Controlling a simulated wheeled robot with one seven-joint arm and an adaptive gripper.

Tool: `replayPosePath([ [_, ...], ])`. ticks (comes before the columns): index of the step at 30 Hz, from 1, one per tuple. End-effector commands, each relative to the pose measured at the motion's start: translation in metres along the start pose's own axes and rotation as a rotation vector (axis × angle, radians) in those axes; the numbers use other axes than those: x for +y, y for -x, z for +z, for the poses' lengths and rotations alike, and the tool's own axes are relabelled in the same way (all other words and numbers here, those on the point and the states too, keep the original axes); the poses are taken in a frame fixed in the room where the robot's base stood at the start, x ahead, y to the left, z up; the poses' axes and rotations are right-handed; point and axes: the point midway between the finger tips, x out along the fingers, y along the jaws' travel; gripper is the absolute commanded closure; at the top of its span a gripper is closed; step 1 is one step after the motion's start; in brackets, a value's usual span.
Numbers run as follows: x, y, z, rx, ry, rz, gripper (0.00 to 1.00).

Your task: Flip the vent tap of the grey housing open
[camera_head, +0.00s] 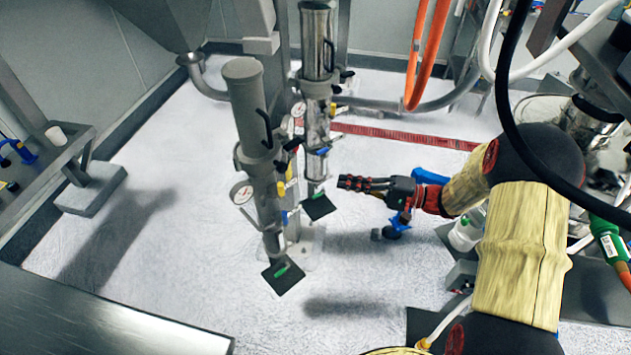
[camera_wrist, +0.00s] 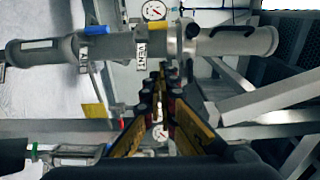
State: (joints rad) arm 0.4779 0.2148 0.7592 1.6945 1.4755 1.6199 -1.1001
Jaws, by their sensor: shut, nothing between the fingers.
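The grey housing (camera_head: 258,140) is a tall matte grey column, left of a shiny steel one. Small yellow (camera_head: 281,188) and blue (camera_head: 284,216) levers show on its side. In the wrist view the housing (camera_wrist: 60,50) lies across the picture, with a VENT label (camera_wrist: 141,48) near its middle. I cannot tell for sure which lever is the vent tap or how it is turned. My gripper (camera_head: 345,183) is right of the housing and apart from it in the head view. Its fingers (camera_wrist: 160,75) are shut and empty, pointing toward the label area in the wrist view.
The shiny steel column (camera_head: 317,110) stands close behind the grey housing, near my fingers. A round gauge (camera_head: 242,193) sticks out on the housing's left. A blue-handled valve (camera_head: 393,228) is below my gripper. White floor (camera_head: 160,215) is open at left.

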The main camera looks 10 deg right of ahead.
Motion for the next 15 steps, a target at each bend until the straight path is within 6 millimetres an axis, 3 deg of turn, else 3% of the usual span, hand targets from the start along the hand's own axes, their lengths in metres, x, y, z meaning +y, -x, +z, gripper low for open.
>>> replayPosePath([
  [5, 0.000, -0.024, 0.001, -0.004, 0.000, 0.001, 1.00],
  [15, 0.001, -0.091, 0.002, -0.005, 0.000, 0.001, 1.00],
])
